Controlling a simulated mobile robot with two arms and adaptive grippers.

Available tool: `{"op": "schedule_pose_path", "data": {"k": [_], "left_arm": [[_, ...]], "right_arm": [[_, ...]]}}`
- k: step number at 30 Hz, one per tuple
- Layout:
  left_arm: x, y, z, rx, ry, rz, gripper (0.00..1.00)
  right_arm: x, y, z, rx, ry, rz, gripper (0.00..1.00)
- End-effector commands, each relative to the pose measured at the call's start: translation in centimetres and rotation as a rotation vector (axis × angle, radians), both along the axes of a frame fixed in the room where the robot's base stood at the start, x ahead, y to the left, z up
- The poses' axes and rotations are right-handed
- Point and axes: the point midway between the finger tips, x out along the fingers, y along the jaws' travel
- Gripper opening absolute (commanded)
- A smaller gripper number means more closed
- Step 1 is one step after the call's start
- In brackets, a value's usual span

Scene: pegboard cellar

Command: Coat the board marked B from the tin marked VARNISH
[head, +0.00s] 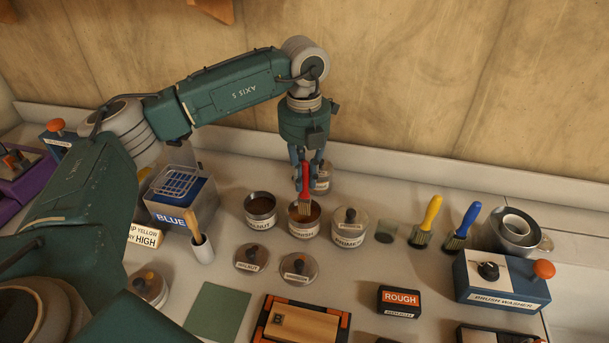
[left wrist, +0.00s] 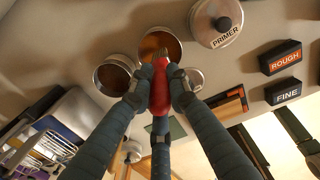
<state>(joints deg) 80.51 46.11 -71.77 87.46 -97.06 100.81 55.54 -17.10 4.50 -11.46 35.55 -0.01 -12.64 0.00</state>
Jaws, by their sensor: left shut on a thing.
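My left gripper (head: 305,166) is shut on the handle of a red brush (head: 306,184), bristles down. The red handle also shows between the fingers in the left wrist view (left wrist: 160,92). The bristles are at the mouth of the open tin marked VARNISH (head: 304,231), its label partly legible; I cannot tell whether they touch the varnish. Its lid (head: 299,267) lies on the bench in front. The wooden board marked B (head: 307,324) lies in an orange and black holder (head: 344,326) at the front, cut off by the frame. My right gripper is not in view.
An open WALNUT tin (head: 260,210) stands left of the varnish, a lidded PRIMER tin (head: 350,229) right. Yellow (head: 427,222) and blue (head: 464,225) brushes, a ROUGH block (head: 399,301) and a BRUSH WASHER box (head: 501,283) are farther right. A green sheet (head: 218,311) lies left of the board.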

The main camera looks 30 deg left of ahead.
Motion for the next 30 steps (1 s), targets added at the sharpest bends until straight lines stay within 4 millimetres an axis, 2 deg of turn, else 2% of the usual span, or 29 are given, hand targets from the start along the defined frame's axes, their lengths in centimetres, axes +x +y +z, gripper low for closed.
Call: {"op": "schedule_pose_path", "data": {"k": [30], "left_arm": [[0.01,0.0,-0.76,0.0,0.0,0.0,0.0]], "right_arm": [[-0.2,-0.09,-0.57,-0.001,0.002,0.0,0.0]]}}
